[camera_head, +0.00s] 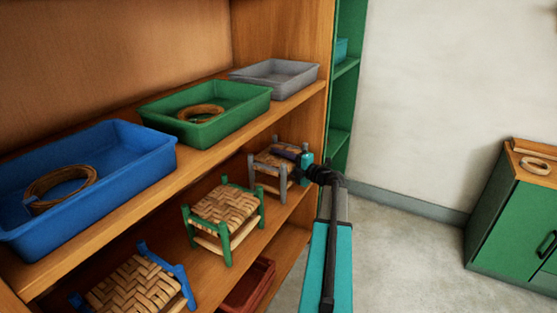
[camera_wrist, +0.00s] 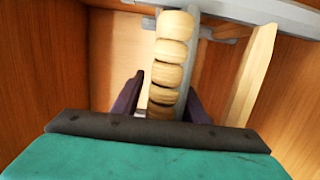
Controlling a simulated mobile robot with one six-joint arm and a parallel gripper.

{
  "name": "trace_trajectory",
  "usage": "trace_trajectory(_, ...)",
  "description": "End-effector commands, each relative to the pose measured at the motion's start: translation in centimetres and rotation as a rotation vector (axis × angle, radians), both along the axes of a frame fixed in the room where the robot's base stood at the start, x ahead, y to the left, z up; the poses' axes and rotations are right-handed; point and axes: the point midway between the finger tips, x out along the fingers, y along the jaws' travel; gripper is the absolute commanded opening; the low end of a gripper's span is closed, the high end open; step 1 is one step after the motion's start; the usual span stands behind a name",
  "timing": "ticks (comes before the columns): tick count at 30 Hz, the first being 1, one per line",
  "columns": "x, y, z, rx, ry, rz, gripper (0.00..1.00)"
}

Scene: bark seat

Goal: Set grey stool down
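The grey stool (camera_head: 272,172), with grey legs and a woven bark seat, is at the far end of the lower shelf (camera_head: 238,267). It looks upright; I cannot tell whether its feet touch the board. My gripper (camera_head: 303,160) is at its right side. In the wrist view, the fingers of my gripper (camera_wrist: 163,98) lie on either side of the bark-wrapped edge of the grey stool (camera_wrist: 170,50) and appear shut on it. The contact itself is partly hidden.
A green stool (camera_head: 226,205) stands nearer on the same shelf, then a blue stool (camera_head: 143,284). Blue (camera_head: 135,150), green (camera_head: 240,107) and grey (camera_head: 290,75) trays line the shelf above. A red tray (camera_head: 250,285) is lower. A green cabinet (camera_head: 510,215) stands right; floor between is clear.

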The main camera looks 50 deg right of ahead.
Motion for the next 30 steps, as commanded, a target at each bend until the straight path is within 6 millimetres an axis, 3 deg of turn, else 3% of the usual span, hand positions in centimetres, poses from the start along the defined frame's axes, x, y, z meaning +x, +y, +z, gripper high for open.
trace_trajectory(16,-0.4,-0.1,0.4,0.0,0.0,-0.002,0.51)
trace_trajectory(23,-3.0,-0.3,0.4,0.001,0.0,-0.004,0.51)
trace_trajectory(30,-6.8,-0.7,0.5,0.0,0.0,-0.004,0.51)
